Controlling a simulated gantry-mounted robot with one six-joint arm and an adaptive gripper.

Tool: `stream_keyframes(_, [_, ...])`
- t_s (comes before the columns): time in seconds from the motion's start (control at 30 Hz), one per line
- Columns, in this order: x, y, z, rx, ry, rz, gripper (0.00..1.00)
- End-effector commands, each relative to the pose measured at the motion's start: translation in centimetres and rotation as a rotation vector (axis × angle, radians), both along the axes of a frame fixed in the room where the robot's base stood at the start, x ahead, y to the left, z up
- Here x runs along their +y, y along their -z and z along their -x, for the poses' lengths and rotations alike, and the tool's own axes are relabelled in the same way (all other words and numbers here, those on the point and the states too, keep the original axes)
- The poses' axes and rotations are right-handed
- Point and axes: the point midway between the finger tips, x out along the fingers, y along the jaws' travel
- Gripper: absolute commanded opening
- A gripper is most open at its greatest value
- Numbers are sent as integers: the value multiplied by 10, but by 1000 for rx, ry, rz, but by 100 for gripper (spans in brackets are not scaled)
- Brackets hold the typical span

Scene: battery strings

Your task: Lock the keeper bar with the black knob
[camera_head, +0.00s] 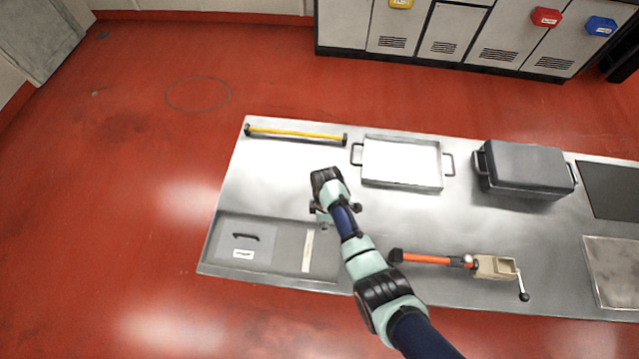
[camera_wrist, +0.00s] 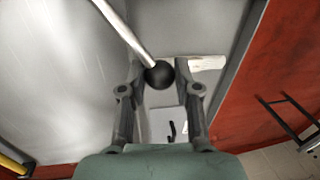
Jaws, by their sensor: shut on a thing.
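In the wrist view my gripper (camera_wrist: 158,75) is shut on a round black knob (camera_wrist: 160,74), which sits between the two fingertips. The knob is at the end of a pale straight bar (camera_wrist: 128,35) that slants up and to the left, out of the picture. In the head view my gripper (camera_head: 320,214) is over the bench at the upper right edge of a sunken bay (camera_head: 280,230). My arm and wrist hide most of the bar and knob there. I cannot tell from these frames whether the bar is seated or locked.
The bay holds a panel with a black handle (camera_head: 245,237) and a pale strip (camera_head: 307,250). A yellow bar (camera_head: 295,134), a shallow tray (camera_head: 402,187) and a dark lidded box (camera_head: 525,170) stand behind. An orange-handled crank tool (camera_head: 430,258) lies right of my arm.

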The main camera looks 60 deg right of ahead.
Motion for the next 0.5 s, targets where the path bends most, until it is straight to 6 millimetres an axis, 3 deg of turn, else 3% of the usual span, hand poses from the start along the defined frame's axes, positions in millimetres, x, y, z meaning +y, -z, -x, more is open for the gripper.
stream_keyframes(0.3, [2,-3,2,7,-1,-8,0])
stream_keyframes(0.33, [2,-3,2,7,-1,-8,36])
stream_keyframes(0.43, [2,-3,2,7,-1,-8,53])
stream_keyframes(0.5, [1,-2,1,6,-1,-7,57])
